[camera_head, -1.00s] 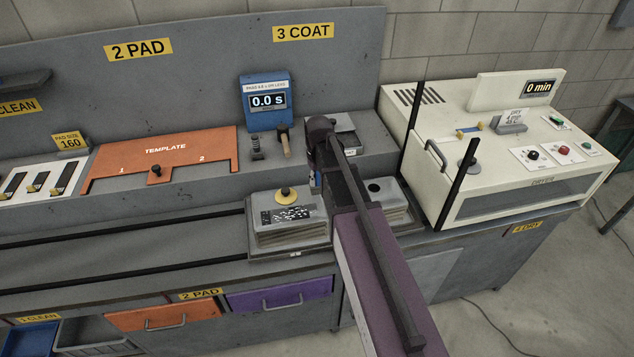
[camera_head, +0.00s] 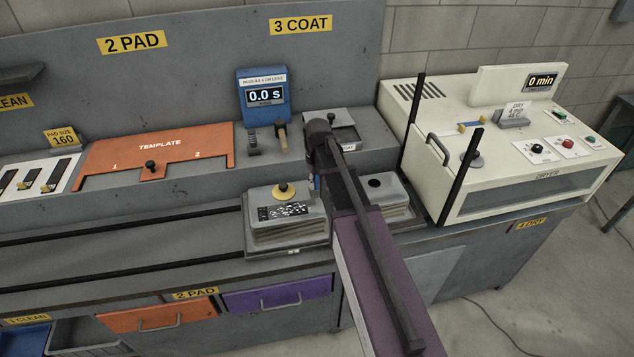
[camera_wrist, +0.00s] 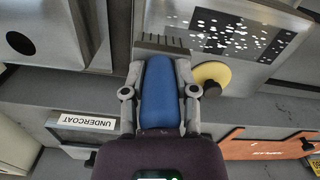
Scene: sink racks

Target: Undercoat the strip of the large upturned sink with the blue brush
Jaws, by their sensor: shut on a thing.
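My gripper (camera_wrist: 160,82) is shut on the blue brush (camera_wrist: 161,98), gripping its handle from both sides. The dark bristles (camera_wrist: 163,43) point to the top of the wrist view and lie over the edge of the upturned sink (camera_wrist: 235,22); I cannot tell if they touch it. The sink (camera_head: 290,236) has a grey body, a black-and-white speckled patch (camera_wrist: 238,36) and a yellow round knob (camera_wrist: 211,75).
A second upturned bowl with a dark hole (camera_head: 376,183) stands right of my arm. The undercoat tray (camera_head: 345,135) is behind. A blue timer (camera_head: 265,98) reads 0.0 s. The cream dryer (camera_head: 500,140) stands at right, with black posts near it.

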